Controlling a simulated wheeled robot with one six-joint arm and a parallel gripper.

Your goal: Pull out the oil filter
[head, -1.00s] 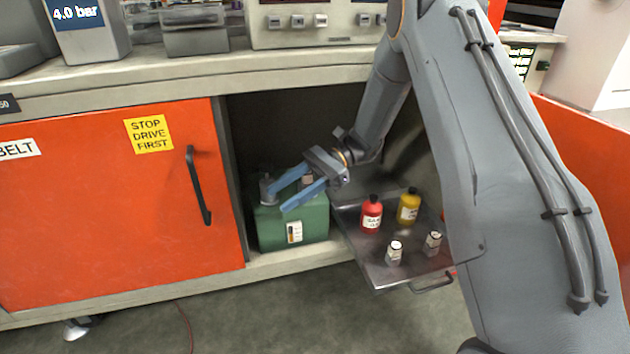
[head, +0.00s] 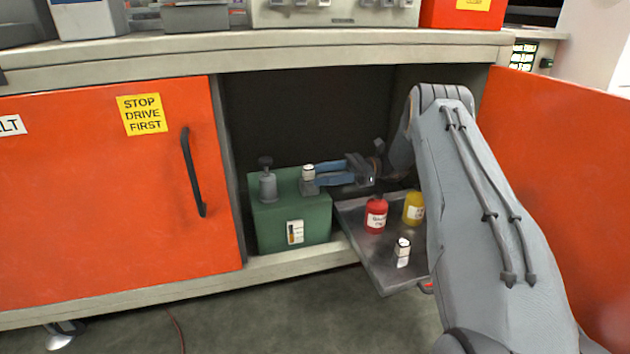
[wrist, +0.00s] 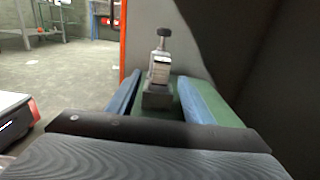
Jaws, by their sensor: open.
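A green tank (head: 291,222) stands inside the open cabinet. A small white-banded cartridge (head: 308,173), which looks like the oil filter, stands upright in a grey socket on its top. My gripper (head: 319,174) is open, its blue fingers level and pointing left at the cartridge from the right. In the wrist view the cartridge (wrist: 160,70) and its grey socket (wrist: 157,96) appear in the gap between the two fingers. I cannot tell whether the fingers touch it.
A grey cylinder with a dark knob (head: 268,186) stands on the tank's left. A metal tray (head: 378,265) at right holds a red bottle (head: 376,216), a yellow bottle (head: 413,209) and a similar cartridge (head: 402,252). Orange doors (head: 100,215) flank the opening.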

